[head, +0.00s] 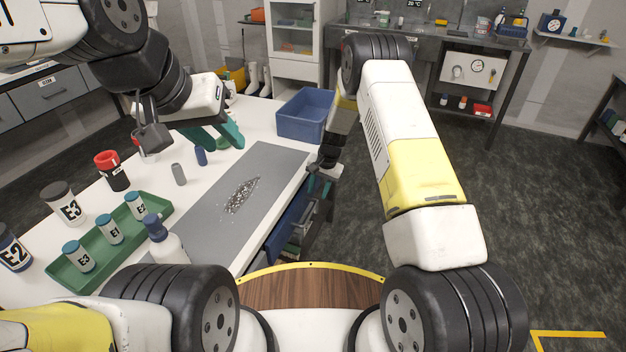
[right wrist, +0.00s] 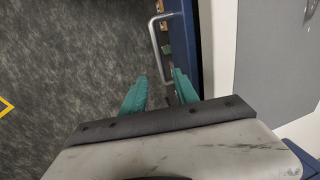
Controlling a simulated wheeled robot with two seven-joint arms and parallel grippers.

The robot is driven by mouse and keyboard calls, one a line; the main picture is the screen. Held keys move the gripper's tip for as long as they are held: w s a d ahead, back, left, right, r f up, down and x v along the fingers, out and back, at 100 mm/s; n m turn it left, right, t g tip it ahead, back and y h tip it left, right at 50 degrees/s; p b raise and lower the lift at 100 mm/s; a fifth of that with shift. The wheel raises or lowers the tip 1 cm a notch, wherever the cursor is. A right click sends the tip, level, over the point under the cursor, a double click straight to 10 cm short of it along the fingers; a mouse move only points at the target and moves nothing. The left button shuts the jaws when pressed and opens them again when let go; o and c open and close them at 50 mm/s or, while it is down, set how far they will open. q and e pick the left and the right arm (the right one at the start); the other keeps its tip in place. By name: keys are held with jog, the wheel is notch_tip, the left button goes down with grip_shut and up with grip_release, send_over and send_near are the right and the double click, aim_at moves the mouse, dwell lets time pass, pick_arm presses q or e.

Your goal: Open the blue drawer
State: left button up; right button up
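My right gripper (head: 318,186) is beside the bench edge near the drawer. My left gripper (head: 222,142) is open and empty over the far part of the bench.
The white bench holds a grey mat (head: 262,170) with shiny bits, a blue bin (head: 303,118), a green tray (head: 92,262) of labelled jars and a white bottle (head: 166,246). Small items show below the drawer. Dark floor (head: 540,220) lies free to the right.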

aim_at(313, 209)
jog(key=x, duration=0.9)
jog(key=shift+w+f, duration=0.1)
jog(key=shift+f, duration=0.1)
grip_shut()
dwell(1.2)
